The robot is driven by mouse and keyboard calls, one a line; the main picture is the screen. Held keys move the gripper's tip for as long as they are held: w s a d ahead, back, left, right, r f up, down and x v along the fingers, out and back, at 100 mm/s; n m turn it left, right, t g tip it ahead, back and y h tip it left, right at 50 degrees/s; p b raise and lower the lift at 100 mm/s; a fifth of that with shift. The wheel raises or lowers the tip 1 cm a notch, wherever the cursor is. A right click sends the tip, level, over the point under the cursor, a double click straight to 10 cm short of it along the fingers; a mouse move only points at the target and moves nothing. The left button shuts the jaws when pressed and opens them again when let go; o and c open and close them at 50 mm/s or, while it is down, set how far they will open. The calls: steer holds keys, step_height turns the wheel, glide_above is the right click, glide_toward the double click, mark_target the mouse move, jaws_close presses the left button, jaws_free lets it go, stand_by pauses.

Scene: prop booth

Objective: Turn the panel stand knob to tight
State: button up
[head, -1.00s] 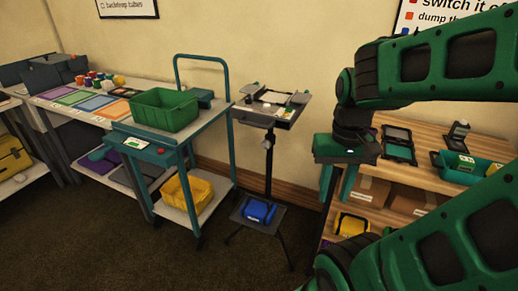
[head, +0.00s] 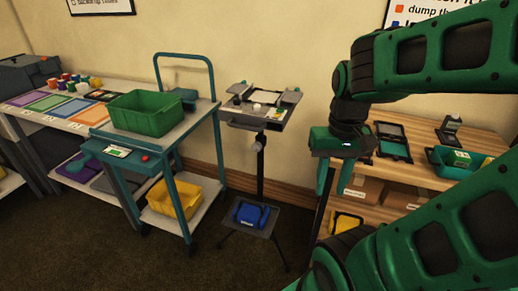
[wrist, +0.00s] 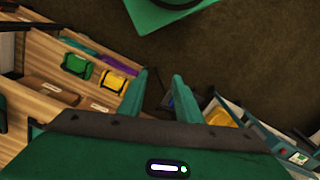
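The panel stand (head: 260,178) is a dark pole on thin legs with a grey tray on top, in the middle of the head view. A small dark knob (head: 259,143) shows on its pole below the tray; its setting is too small to read. My gripper (head: 322,188) hangs to the right of the stand, apart from it, with fingers pointing down. In the wrist view its two green fingers (wrist: 160,78) are apart with nothing gripped between them. The knob cannot be made out in the wrist view.
A teal trolley (head: 208,118) with a green bin (head: 146,122) and yellow bin stands left of the panel stand. A wooden shelf unit (head: 415,172) stands close on the right. A blue pouch (head: 250,214) sits low on the stand. Dark floor is open in front.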

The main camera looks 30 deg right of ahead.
steer(key=o, duration=0.4)
steer(key=shift+s, duration=0.15)
steer(key=shift+o, duration=0.5)
steer(key=shift+s+r, duration=0.15)
steer(key=shift+s, duration=0.2)
steer(key=w+d+f+n+g+h, duration=0.1)
steer(key=w+d+f+n+h, duration=0.15)
steer(key=w+f, duration=0.35)
steer(key=w+d+f+n+g+h, duration=0.2)
steer(key=w+f+n, duration=0.2)
steer(key=w+f, duration=0.2)
steer(key=n+t+h, duration=1)
steer(key=n+t, duration=0.4)
steer(key=n, duration=1)
glide_toward(255, 148)
steer(key=x, duration=1)
steer(key=shift+d, duration=0.15)
steer(key=shift+c, duration=0.2)
